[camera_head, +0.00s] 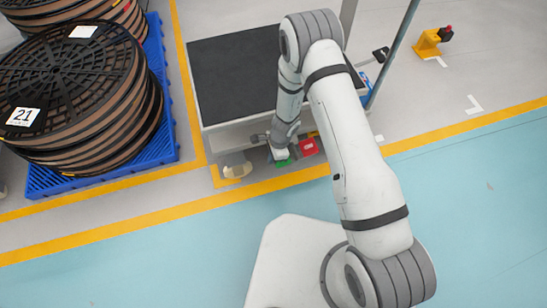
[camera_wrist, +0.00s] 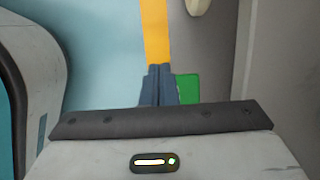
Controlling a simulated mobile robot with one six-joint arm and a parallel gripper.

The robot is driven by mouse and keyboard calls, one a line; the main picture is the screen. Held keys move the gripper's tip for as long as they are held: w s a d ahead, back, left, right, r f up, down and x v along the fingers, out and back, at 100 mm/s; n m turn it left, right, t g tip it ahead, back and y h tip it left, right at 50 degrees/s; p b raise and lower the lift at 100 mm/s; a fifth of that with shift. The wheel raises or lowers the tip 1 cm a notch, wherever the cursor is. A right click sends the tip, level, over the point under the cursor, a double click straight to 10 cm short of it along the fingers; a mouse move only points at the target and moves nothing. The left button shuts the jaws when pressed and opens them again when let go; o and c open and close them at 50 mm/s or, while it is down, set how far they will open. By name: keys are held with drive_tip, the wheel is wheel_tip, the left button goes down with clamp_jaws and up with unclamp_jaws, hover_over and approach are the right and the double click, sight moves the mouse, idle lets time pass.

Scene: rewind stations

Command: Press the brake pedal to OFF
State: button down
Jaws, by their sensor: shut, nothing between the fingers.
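The brake pedal shows two coloured parts at the low near edge of a cart: a green part (camera_head: 283,162) and a red part (camera_head: 308,147) to its right. No lettering on them is readable. My gripper (camera_head: 279,155) is low beside the cart, just above or at the green part; the head view does not settle contact. In the wrist view my gripper (camera_wrist: 160,83) has its two dark fingers together and empty. The green part (camera_wrist: 188,88) shows right beside the fingertips, partly hidden by them. The red part is not visible there.
The cart has a dark top (camera_head: 240,75) and a pale caster (camera_head: 237,171) at its near left corner. A blue pallet (camera_head: 165,110) with stacked reels (camera_head: 75,95) stands to the left. A yellow floor line (camera_head: 130,236) crosses in front; the teal floor is clear.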

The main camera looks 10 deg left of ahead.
wheel_tip(320, 180, up, 10)
drive_tip(key=s+a+p, duration=0.1)
drive_tip(key=a+p, duration=0.1)
drive_tip(key=p, duration=0.2)
drive_tip(key=shift+s+r, duration=0.15)
drive_tip(key=shift+r, duration=0.05)
drive_tip(key=shift+a, duration=0.1)
